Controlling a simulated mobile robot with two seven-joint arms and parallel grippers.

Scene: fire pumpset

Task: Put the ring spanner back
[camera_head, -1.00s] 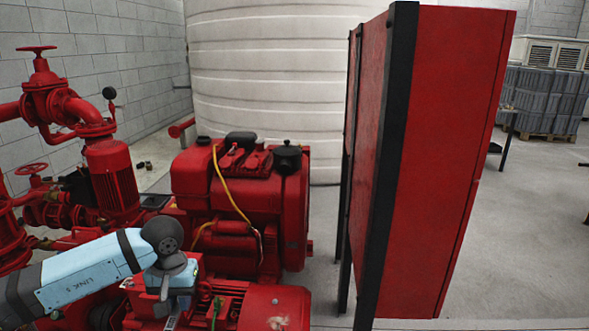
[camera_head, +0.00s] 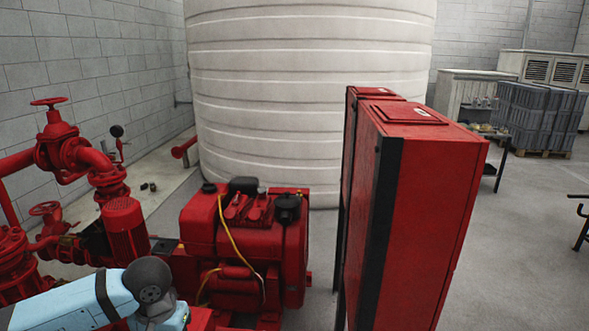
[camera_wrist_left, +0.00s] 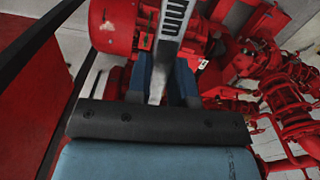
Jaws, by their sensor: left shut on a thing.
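In the left wrist view, my left gripper (camera_wrist_left: 160,82) is shut on the ring spanner (camera_wrist_left: 173,22). The spanner is a flat grey metal bar with dark markings, running from between the blue fingers to the top edge of the picture. Its far end is cut off by that edge, so I cannot see its ring there. In the head view my left arm comes in at the lower left, but its gripper and the spanner are out of the picture. My right gripper is in neither view.
A red engine (camera_head: 245,245) stands in the middle, with red pipes and valves (camera_head: 62,140) left of it. Tall red cabinets (camera_head: 430,210) stand to the right. A white tank (camera_head: 310,90) is behind. Open floor (camera_head: 525,240) lies at right.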

